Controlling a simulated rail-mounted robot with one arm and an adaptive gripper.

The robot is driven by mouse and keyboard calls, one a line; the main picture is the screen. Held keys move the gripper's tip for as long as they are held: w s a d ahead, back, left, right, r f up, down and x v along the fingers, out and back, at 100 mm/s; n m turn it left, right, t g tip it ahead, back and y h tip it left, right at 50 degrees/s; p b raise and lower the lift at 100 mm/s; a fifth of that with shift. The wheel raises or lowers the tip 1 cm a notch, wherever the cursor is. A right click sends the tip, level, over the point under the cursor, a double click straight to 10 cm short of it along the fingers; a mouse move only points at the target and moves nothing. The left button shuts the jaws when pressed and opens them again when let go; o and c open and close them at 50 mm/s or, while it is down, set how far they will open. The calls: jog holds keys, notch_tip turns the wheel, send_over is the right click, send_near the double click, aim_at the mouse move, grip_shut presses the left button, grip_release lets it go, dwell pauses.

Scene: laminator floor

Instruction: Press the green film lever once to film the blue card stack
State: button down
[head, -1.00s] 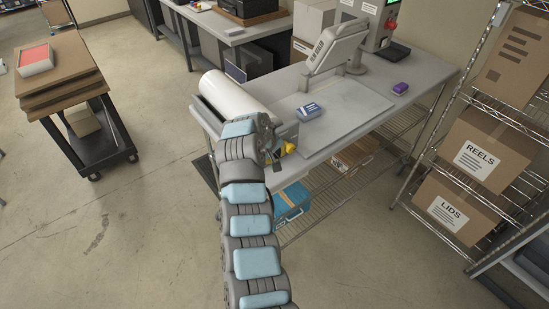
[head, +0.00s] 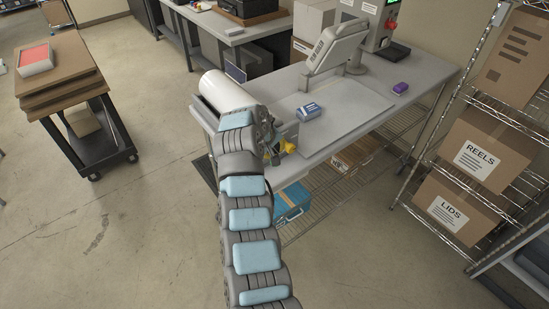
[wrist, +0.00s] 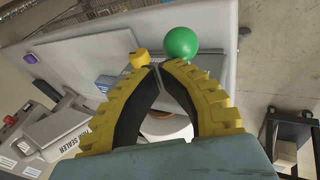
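The green film lever shows as a round green knob (wrist: 180,44) in the wrist view, just beyond my fingertips; I cannot tell whether they touch it. In the head view my arm hides it. My gripper (wrist: 156,68) has yellow ribbed fingers with their tips together and nothing visible between them. The blue card stack (head: 309,111) lies on the mat on the bench and also shows in the wrist view (wrist: 104,82).
A yellow knob (head: 288,146) sits at the bench's front edge, left of the green knob in the wrist view (wrist: 139,58). A white film roll (head: 226,92), a sealer (head: 335,47) and a purple block (head: 400,88) are on the bench (head: 417,70). A wire rack stands right.

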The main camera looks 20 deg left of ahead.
jog(key=shift+w+a+r, duration=0.1)
jog(key=shift+r, duration=0.45)
jog(key=r, duration=0.3)
jog(key=a+r, duration=0.1)
jog(key=shift+w+a+r, duration=0.1)
jog(key=shift+w+r, duration=0.25)
jog(key=shift+r, duration=0.05)
dwell(0.7)
